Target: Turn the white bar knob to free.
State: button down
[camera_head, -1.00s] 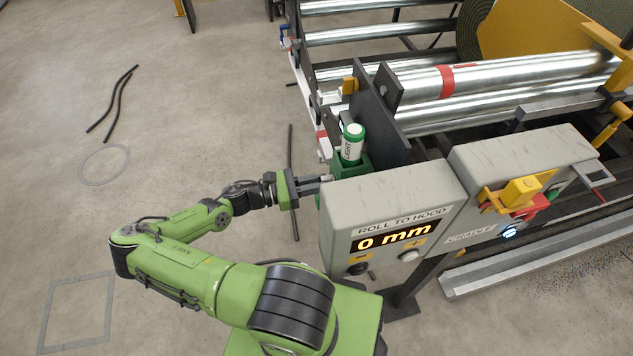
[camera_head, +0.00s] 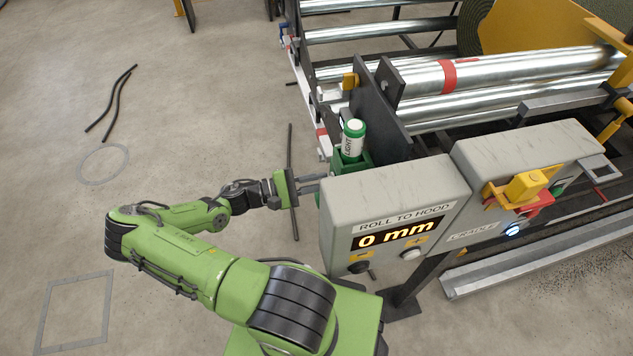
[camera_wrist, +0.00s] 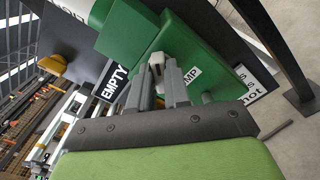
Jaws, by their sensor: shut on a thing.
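The white bar knob (camera_wrist: 157,60) shows in the wrist view as a small pale piece on the face of a green box (camera_wrist: 190,55). My gripper (camera_wrist: 159,76) is shut on the knob, with a grey finger on each side of it. Part of the box's lettering is visible: "EMPTY" on a black label and "MP" on a white one. The word "free" is not readable. In the head view my gripper (camera_head: 322,180) reaches the green box (camera_head: 352,165) from the left, and the knob is hidden.
A white and green canister marked "LIGHT" (camera_head: 353,138) stands in the green box. A grey panel reading "0 mm" (camera_head: 395,215) stands close to the right of my gripper. Steel rollers (camera_head: 480,75) lie behind. The floor at left is mostly clear.

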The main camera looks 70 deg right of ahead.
jog(key=m+b, duration=0.1)
jog(key=m, duration=0.1)
jog(key=m+b, duration=0.1)
jog(key=m, duration=0.1)
jog(key=shift+f+m, duration=0.2)
jog(key=shift+m, duration=0.1)
jog(key=m+b, duration=0.2)
jog(key=m, duration=0.2)
jog(key=shift+a+m+b, duration=0.1)
jog(key=shift+m+b, duration=0.2)
jog(key=c, duration=1.1)
grip_release()
jog(key=p+v, duration=0.1)
jog(key=v, duration=1.4)
jog(key=shift+w+a, duration=0.15)
jog(key=shift+w, duration=0.15)
